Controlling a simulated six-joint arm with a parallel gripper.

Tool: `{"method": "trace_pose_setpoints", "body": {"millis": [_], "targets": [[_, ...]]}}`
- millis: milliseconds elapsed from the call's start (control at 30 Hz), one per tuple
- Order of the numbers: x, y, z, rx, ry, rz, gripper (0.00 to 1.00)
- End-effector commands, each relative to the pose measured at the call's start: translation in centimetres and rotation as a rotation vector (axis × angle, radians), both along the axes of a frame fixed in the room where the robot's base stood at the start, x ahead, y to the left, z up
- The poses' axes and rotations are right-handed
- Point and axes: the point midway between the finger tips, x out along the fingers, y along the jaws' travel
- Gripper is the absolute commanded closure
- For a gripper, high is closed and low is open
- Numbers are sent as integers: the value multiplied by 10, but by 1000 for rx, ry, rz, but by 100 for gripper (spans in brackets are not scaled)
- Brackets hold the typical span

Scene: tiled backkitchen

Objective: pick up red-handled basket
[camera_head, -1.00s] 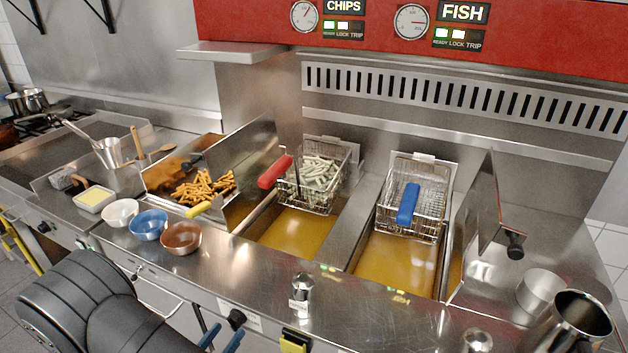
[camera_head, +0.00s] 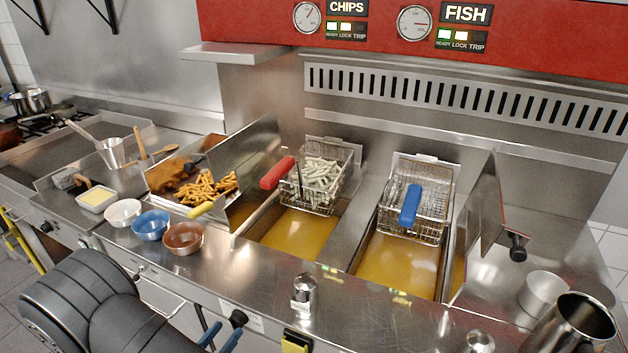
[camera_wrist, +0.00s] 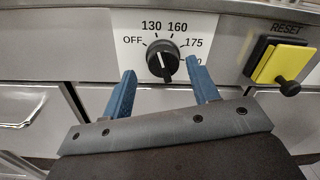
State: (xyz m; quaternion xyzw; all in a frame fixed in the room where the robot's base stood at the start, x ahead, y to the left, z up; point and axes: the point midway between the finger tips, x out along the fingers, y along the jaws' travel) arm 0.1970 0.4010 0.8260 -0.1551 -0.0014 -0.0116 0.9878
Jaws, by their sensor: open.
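The red-handled basket (camera_head: 318,179) is a wire fryer basket holding pale chips. It hangs at the back of the left fryer, above the golden oil, under the CHIPS label. Its red handle (camera_head: 277,172) points toward the front left. My gripper (camera_wrist: 163,88) is open and empty in the wrist view, in front of a temperature dial (camera_wrist: 162,62) on the fryer's front panel.
A blue-handled basket (camera_head: 417,200) hangs over the right fryer. The steel counter edge (camera_head: 255,280) lies between my gripper and the fryers. A pepper-pot-like shaker (camera_head: 304,294) and several bowls, including a brown one (camera_head: 183,238), stand on it. A yellow reset switch (camera_wrist: 284,62) is beside the dial.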

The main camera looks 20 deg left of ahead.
Motion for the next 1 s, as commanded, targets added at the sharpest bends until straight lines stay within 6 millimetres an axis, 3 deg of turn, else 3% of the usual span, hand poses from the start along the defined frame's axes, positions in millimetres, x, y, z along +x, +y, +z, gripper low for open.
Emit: {"method": "trace_pose_setpoints", "body": {"millis": [167,400,667,867,1000], "targets": [[-3,36,28,222,-25,-130,45],[-4,89,90,610,-30,-415,45],[91,88,172,1250,2,-894,45],[168,77,270,1832,-45,-1293,45],[218,55,348,2227,-113,-1548,45]]}}
